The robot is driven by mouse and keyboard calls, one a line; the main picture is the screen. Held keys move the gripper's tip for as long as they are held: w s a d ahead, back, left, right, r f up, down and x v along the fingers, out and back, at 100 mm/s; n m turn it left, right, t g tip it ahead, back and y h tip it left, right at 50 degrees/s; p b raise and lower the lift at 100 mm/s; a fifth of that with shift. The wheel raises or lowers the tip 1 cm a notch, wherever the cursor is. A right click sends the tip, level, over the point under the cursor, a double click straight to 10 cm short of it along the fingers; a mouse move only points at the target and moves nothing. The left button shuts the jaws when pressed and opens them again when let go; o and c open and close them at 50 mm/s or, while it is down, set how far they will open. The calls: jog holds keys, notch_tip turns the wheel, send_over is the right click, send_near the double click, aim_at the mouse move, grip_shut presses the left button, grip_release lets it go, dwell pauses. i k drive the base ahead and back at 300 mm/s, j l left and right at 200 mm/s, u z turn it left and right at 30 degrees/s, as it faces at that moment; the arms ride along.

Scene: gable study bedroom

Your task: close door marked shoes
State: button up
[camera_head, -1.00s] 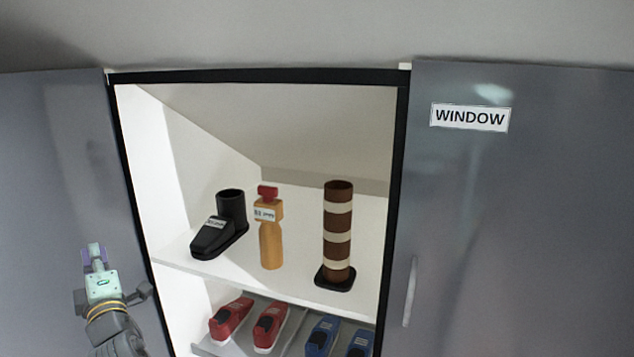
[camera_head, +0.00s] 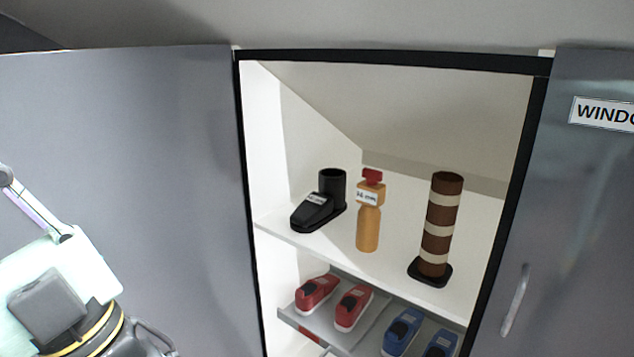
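A grey door (camera_head: 130,150) stands at the left of an open cabinet; no label shows on the part in view, so I cannot tell whether it is the one marked shoes. The cabinet opening (camera_head: 400,110) is uncovered and its inside shows. My gripper (camera_head: 25,205) is at the left edge, in front of the left door's grey surface. Its fingers are partly cut off or hidden by its own body, and I cannot tell whether it touches the door. No held object shows.
The right door (camera_head: 590,220), marked WINDOW (camera_head: 605,113), has a pale handle (camera_head: 515,300). The upper shelf holds a black boot-like item (camera_head: 322,203), an orange bottle (camera_head: 368,228) and a brown-and-cream striped column (camera_head: 440,225). Below are red shoes (camera_head: 352,306) and blue shoes (camera_head: 403,332).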

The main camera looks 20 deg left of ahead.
aim_at(136, 148)
jog(key=k+j, duration=0.1)
jog(key=j, duration=0.3)
jog(key=k+j, duration=0.1)
jog(key=j, duration=0.3)
jog(key=k+j, duration=0.1)
jog(key=j, duration=0.3)
jog(key=k+j, duration=0.1)
jog(key=j, duration=0.3)
jog(key=k+j, duration=0.1)
jog(key=j, duration=0.3)
jog(key=k+j, duration=0.1)
jog(key=j, duration=0.3)
jog(key=k+j+z, duration=0.1)
jog(key=j, duration=1.5)
jog(key=i+j, duration=0.15)
jog(key=j, duration=0.25)
jog(key=i+j, duration=0.15)
jog(key=j, duration=0.2)
jog(key=i+j, duration=0.4)
jog(key=i+l+z, duration=0.05)
